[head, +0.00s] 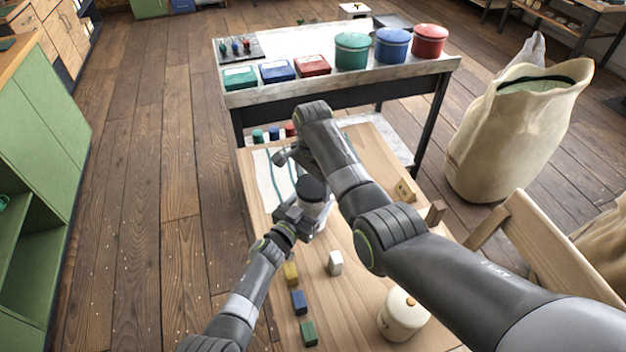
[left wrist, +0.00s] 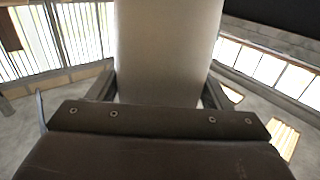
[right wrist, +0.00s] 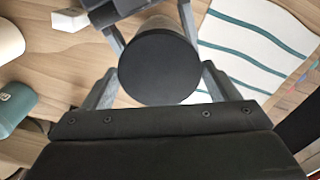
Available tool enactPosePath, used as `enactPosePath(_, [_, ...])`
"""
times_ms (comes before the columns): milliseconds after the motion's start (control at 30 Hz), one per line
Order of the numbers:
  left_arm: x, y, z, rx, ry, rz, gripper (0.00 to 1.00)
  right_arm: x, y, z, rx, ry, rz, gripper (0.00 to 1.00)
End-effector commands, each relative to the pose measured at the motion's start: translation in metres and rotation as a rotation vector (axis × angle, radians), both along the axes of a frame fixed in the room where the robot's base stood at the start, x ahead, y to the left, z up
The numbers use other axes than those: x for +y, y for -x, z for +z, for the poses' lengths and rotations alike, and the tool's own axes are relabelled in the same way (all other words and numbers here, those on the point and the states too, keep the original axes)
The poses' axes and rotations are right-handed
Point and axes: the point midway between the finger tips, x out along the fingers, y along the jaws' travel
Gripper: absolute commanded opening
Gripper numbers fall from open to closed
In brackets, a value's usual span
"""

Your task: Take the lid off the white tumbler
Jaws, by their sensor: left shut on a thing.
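The white tumbler (head: 319,215) stands on the wooden table with a dark round lid (head: 312,188) on top. My left gripper (head: 308,213) is shut on the tumbler's body from the side. The pale body (left wrist: 165,50) fills the space between its fingers in the left wrist view. My right gripper (right wrist: 160,82) is above the tumbler, its fingers spread on either side of the lid, which also shows in the right wrist view (right wrist: 160,68). The fingers are very close to the rim; I cannot tell if they touch it. My right arm hides part of the table in the head view.
Yellow (head: 291,273), blue (head: 298,302) and green (head: 308,333) blocks and a white block (head: 335,263) lie in front. A white canister (head: 398,318) stands front right. A striped cloth (head: 264,178) lies behind left. A bench (head: 420,66) with canisters stands at the back.

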Motion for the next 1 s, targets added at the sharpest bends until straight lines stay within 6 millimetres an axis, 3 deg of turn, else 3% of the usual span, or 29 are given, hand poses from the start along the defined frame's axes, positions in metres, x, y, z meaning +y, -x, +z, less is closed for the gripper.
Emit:
enactPosePath(33, [0.0000, -0.0001, 0.0002, 0.000, 0.000, 0.000, 0.09, 0.0001, 0.0001, 0.0001, 0.000, 0.000, 0.000, 0.75])
enactPosePath(200, [0.0000, -0.0001, 0.0002, 0.000, 0.000, 0.000, 0.09, 0.0001, -0.0001, 0.0002, 0.000, 0.000, 0.000, 0.53])
enactPosePath(433, [-0.0001, -0.0001, 0.0002, -0.001, 0.000, 0.000, 0.09, 0.0001, -0.0002, 0.0004, -0.001, -0.001, 0.106, 0.52])
enactPosePath(1000, [-0.0001, 0.0000, 0.0003, -0.001, 0.000, 0.000, 0.09, 0.0001, -0.0004, 0.0012, -0.001, 0.000, 1.020, 0.52])
